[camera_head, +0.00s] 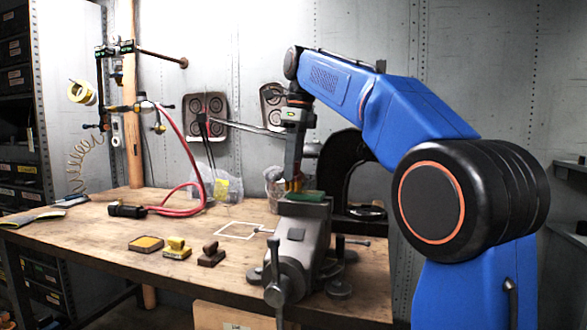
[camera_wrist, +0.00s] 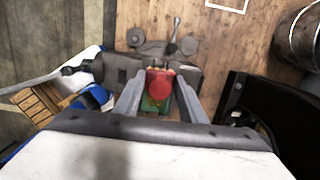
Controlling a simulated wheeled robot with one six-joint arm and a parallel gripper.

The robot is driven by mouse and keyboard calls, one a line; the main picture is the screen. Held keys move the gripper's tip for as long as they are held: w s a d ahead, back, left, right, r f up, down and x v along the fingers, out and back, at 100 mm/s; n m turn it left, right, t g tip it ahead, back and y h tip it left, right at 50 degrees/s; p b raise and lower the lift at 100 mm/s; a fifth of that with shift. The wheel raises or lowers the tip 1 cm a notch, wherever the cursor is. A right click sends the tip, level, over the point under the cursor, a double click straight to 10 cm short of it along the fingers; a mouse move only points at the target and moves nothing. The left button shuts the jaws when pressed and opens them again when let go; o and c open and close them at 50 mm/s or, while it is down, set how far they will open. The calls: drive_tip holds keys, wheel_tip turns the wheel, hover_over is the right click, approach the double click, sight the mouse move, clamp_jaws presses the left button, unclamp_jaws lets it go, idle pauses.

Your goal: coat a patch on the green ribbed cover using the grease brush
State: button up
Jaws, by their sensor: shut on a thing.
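The green ribbed cover (camera_head: 305,196) lies on top of the grey vise (camera_head: 300,235) at the front right of the bench. My gripper (camera_head: 293,172) points down just above the cover's left part and is shut on the grease brush (camera_head: 293,185), whose yellowish lower end shows under the fingers. In the wrist view a red rounded part of the brush (camera_wrist: 160,84) sits between the fingers of my gripper (camera_wrist: 160,76). The green cover (camera_wrist: 151,104) shows below it, partly hidden. I cannot tell whether the bristles touch the cover.
A yellow pad (camera_head: 146,244), a yellow stamp (camera_head: 177,249) and a brown stamp (camera_head: 211,255) lie left of the vise. A white square outline (camera_head: 238,230) is on the bench. A dark curved frame (camera_head: 345,175) stands behind the vise.

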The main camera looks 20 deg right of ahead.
drive_tip(key=shift+r, duration=2.85)
